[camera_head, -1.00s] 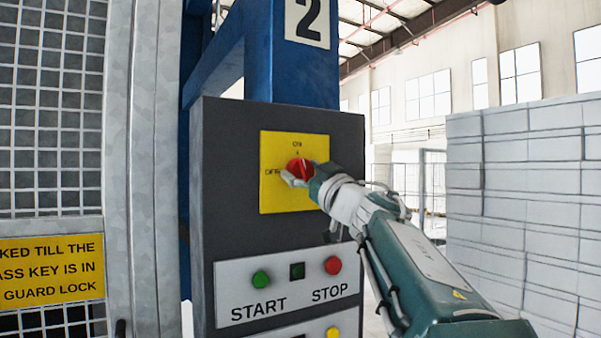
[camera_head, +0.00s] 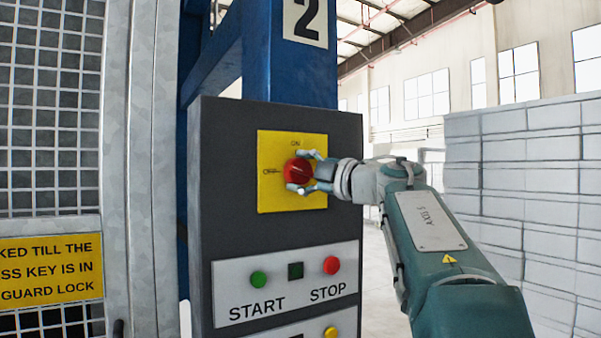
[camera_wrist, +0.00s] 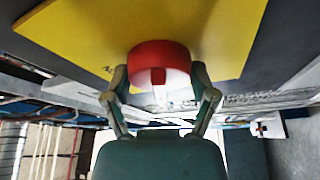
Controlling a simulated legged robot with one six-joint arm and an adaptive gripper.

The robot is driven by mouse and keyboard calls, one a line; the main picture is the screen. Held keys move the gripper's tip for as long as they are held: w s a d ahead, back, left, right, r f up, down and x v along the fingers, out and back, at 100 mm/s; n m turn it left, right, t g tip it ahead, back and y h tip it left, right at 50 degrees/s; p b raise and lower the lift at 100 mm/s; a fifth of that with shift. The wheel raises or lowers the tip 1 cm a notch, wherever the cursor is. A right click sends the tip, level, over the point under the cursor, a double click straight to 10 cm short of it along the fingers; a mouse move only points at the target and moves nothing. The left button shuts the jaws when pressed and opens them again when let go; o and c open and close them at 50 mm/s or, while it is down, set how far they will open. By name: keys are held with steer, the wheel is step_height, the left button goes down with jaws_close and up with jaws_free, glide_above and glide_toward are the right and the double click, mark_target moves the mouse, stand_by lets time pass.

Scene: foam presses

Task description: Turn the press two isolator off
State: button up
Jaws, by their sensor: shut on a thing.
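The isolator is a red round knob (camera_head: 297,171) on a yellow plate (camera_head: 268,200), on the dark grey panel under the number 2. ON is printed above the knob. At its left, a thin dark mark lies over the OFF lettering, which is hard to read. My gripper (camera_head: 304,172) comes in from the right and is shut on the knob, one finger above and one below. In the wrist view the red knob (camera_wrist: 158,57) sits between my two fingers, one at each side, with the yellow plate (camera_wrist: 225,35) behind it.
Below are a green START button (camera_head: 258,279), a red STOP button (camera_head: 331,265) and a yellow button (camera_head: 331,333). A mesh guard (camera_head: 50,120) with a yellow sign (camera_head: 50,268) stands at the left. Pale stacked blocks (camera_head: 530,190) stand at the right.

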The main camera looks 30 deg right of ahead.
steer(key=shift+w+f+n+g, duration=0.15)
steer(key=shift+n+g, duration=0.2)
steer(key=shift+n, duration=0.5)
steer(key=shift+s+f+n+g, duration=0.1)
steer(key=shift+n+g, duration=0.25)
steer(key=shift+n, duration=0.5)
steer(key=o, duration=1)
steer(key=shift+w, duration=0.1)
steer(key=shift+o, duration=0.2)
steer(key=shift+a, duration=0.1)
steer(key=shift+r, duration=0.1)
steer(key=shift+s, duration=0.35)
steer(key=v, duration=1.1)
steer(key=shift+s, duration=0.15)
